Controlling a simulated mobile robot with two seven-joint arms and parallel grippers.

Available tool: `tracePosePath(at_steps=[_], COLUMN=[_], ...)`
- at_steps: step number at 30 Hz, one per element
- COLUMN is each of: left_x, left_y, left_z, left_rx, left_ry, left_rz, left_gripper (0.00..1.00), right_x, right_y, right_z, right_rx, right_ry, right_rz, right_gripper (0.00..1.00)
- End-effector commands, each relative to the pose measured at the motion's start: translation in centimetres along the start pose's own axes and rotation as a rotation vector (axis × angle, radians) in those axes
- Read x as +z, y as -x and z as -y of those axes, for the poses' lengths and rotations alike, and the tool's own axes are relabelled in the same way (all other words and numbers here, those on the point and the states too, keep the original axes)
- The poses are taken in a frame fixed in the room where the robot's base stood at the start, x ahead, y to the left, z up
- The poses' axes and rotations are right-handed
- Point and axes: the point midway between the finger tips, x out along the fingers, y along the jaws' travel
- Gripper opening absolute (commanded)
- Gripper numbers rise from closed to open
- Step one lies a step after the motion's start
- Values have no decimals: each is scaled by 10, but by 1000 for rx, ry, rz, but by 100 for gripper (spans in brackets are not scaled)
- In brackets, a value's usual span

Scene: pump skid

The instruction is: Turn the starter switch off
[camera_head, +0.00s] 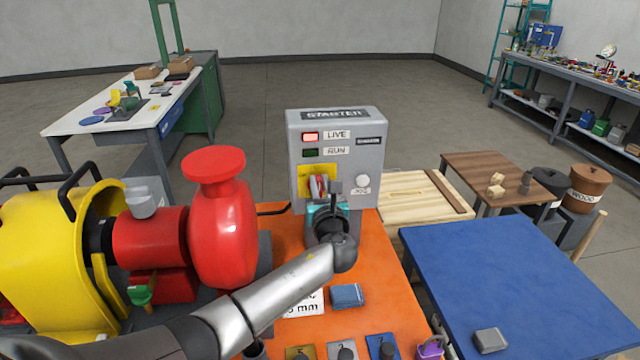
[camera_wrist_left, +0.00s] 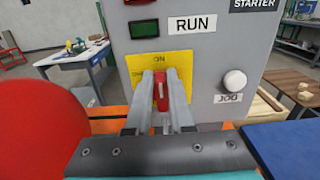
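The grey starter box (camera_head: 335,121) stands at the back of the orange table. Its red switch handle (camera_wrist_left: 160,91) sits on a yellow plate (camera_wrist_left: 140,65) and points up toward the plate's top lettering, which seems to read ON. My left gripper (camera_wrist_left: 161,92) has one finger on each side of the handle, seemingly touching it. In the head view the left gripper (camera_head: 322,190) partly covers the plate and handle. The LIVE lamp (camera_head: 310,136) glows pinkish; the RUN lamp (camera_head: 310,153) is dark green. My right gripper is not in view.
A white JOG button (camera_head: 362,181) is right of the switch. A red pump (camera_head: 222,225) with a yellow guard (camera_head: 40,260) stands left of my left arm. A blue table (camera_head: 520,280) is at the right. A blue block (camera_head: 347,296) lies on the orange table.

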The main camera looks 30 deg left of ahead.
Motion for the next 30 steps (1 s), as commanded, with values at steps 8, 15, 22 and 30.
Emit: tracePosePath(at_steps=[8, 15, 22, 30], left_x=[0, 0, -1, -2], left_y=[0, 0, 0, 0], left_z=[0, 0, 0, -4], left_rx=[0, 0, 0, -1], left_ry=[0, 0, 24, 162], left_rz=[0, -1, -1, 0], left_gripper=[0, 0, 0, 0], right_x=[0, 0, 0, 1], right_y=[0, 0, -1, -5], right_z=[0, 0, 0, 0], right_rx=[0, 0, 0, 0], right_ry=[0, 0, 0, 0], right_rz=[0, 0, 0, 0], right_gripper=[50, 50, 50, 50])
